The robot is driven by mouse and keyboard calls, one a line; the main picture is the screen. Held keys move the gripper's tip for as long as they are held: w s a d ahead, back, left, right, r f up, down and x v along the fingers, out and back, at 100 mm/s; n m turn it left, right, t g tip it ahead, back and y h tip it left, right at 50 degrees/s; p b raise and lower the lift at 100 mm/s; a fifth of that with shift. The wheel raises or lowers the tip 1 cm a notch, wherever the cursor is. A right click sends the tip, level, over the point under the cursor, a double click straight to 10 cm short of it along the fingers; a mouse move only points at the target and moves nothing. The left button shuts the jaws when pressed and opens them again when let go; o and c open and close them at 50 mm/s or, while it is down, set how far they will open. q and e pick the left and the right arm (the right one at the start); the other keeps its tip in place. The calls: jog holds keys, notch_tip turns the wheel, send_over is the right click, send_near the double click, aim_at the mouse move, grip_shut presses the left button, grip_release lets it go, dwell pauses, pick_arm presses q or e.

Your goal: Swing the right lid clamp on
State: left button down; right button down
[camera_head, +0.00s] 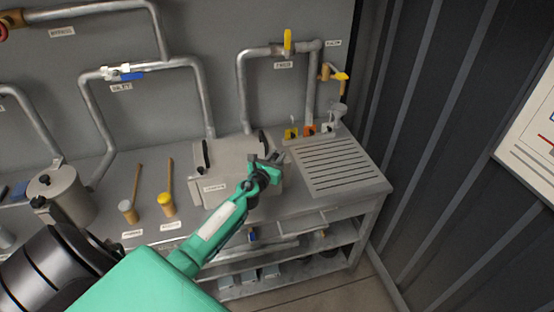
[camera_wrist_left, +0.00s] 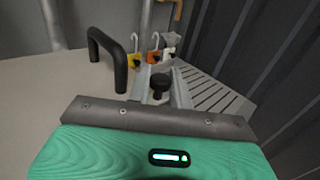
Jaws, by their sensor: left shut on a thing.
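The grey strainer-like box (camera_head: 228,180) with a flat lid stands on the bench in the head view. The lid also shows in the left wrist view (camera_wrist_left: 50,100), with its black handle (camera_wrist_left: 108,55). My left gripper (camera_head: 270,166) is at the right edge of the box, shut on the right lid clamp. The clamp's black knob (camera_wrist_left: 160,82) shows just ahead of the gripper's palm in the wrist view. My gripper and arm hide most of the clamp in the head view, so its exact angle is unclear. My right gripper is not in view.
A slotted drain board (camera_head: 335,168) lies right of the box, with small orange and yellow tagged items (camera_head: 309,130) behind it. Two mallets (camera_head: 167,205) stand left of the box. Pipes (camera_head: 243,90) rise behind, and a dark ribbed wall (camera_head: 430,130) bounds the right.

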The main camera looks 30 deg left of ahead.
pick_arm(q)
jog(key=shift+w+a+m+h, duration=0.1)
jog(key=shift+m+h, duration=0.3)
jog(key=shift+h, duration=0.3)
jog(key=c, duration=1.3)
grip_release()
jog(key=s+b, duration=0.2)
jog(key=s, duration=1.1)
jog(key=shift+s+d, duration=0.4)
jog(key=shift+f, duration=0.1)
